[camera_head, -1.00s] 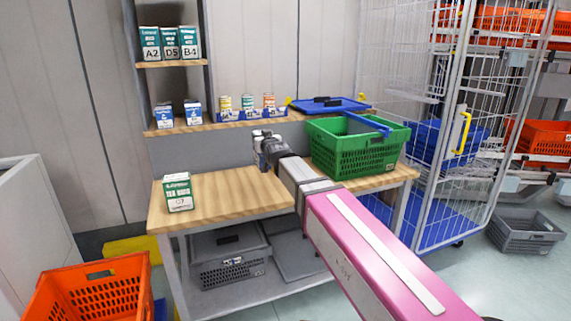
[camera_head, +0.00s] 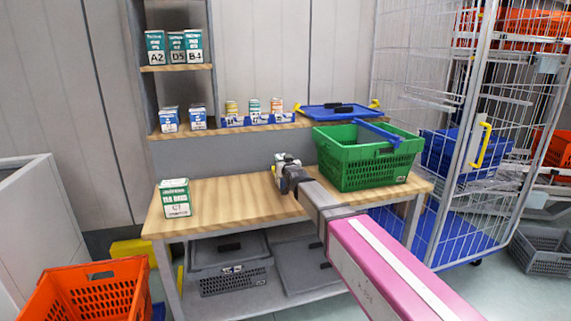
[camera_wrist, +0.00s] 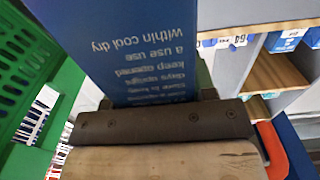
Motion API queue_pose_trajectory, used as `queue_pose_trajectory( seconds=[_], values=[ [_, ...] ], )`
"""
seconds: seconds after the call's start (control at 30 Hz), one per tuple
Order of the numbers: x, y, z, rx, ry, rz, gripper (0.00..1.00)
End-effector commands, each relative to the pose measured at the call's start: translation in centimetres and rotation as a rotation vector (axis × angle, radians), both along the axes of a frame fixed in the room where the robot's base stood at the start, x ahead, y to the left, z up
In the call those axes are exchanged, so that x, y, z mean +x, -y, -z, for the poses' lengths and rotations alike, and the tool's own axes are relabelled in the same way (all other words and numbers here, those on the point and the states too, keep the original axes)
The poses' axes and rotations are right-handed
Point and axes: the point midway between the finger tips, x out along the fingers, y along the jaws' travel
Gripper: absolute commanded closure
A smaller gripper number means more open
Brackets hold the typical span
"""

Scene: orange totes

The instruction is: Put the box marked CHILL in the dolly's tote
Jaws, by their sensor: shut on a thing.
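My gripper (camera_head: 287,165) is shut on a blue box, above the wooden table (camera_head: 235,200) and left of the green basket. In the wrist view the blue box (camera_wrist: 135,45) stands out beyond the dark gripper bar (camera_wrist: 165,122), with upside-down white print on its face. The word CHILL does not show on that face. In the head view my gripper and arm mostly hide the held box. An orange tote (camera_head: 88,292) stands at the lower left. A bit of blue shows beside it, but I cannot tell whether it is a dolly.
A green basket (camera_head: 360,165) stands on the table's right side. A white-green box (camera_head: 175,198) stands at the left end. Small boxes (camera_head: 168,120) line the shelves behind. A wire cage (camera_head: 450,130) is on the right. Grey crates (camera_head: 232,280) sit under the table.

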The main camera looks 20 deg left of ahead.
Motion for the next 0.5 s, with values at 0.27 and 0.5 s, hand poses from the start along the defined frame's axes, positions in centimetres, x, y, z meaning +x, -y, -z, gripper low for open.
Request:
queue_pose_trajectory(
  seconds=[0.27,0.5],
  values=[
    [-0.04,-0.06,0.48,0.001,0.002,-0.001,0.97],
    [-0.03,-0.05,0.76,0.000,0.000,-0.001,0.24]
  ],
)
